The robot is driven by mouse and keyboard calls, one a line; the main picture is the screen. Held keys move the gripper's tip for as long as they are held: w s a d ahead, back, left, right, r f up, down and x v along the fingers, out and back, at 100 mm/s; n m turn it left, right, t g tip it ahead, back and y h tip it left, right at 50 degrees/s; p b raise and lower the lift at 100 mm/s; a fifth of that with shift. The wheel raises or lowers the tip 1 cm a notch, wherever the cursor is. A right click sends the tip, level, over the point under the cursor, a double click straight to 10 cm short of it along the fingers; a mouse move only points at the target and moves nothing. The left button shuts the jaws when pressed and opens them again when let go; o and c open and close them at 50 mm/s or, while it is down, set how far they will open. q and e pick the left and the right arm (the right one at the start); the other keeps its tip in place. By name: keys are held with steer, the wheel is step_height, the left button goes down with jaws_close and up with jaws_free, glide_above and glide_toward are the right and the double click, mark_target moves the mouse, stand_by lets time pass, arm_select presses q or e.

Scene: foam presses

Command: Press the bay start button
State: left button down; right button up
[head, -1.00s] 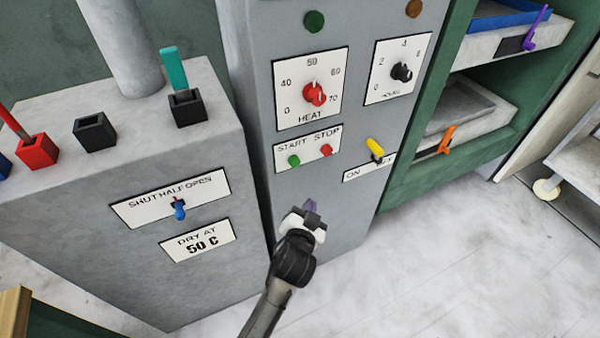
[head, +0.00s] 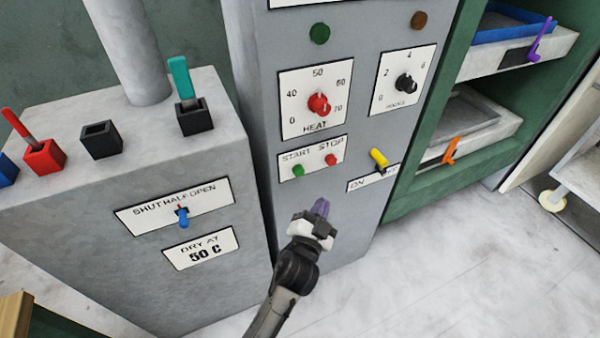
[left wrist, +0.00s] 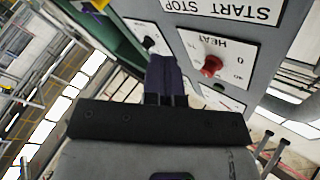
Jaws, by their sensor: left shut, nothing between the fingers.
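The green start button (head: 298,171) sits under the word START on a white plate (head: 312,157) on the grey control panel. The red stop button (head: 331,160) is to its right. My left gripper (head: 321,208) is shut and empty, its purple fingertips pointing up at the panel, below the button plate and apart from both buttons in the picture. In the left wrist view the shut purple fingers (left wrist: 165,75) stand in front of the panel, and part of the START STOP plate (left wrist: 225,8) shows upside down at the top. My right gripper is not in view.
A red heat knob (head: 318,104) and a black hours knob (head: 405,83) are above the buttons. A yellow switch (head: 378,158) is to the right. A grey cabinet with a blue lever (head: 183,217) stands left. A green rack (head: 420,197) stands right.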

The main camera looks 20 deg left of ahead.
mark_target(299, 170)
arm_select(q)
steer(key=w+a, duration=0.5)
steer(key=a, duration=0.1)
steer(key=shift+w+a, duration=0.2)
steer(key=shift+w, duration=0.1)
stand_by(0.3)
stand_by(0.8)
stand_by(0.7)
steer(key=shift+w+a, duration=0.15)
steer(key=shift+w+a, duration=0.15)
steer(key=shift+a, duration=0.05)
stand_by(0.4)
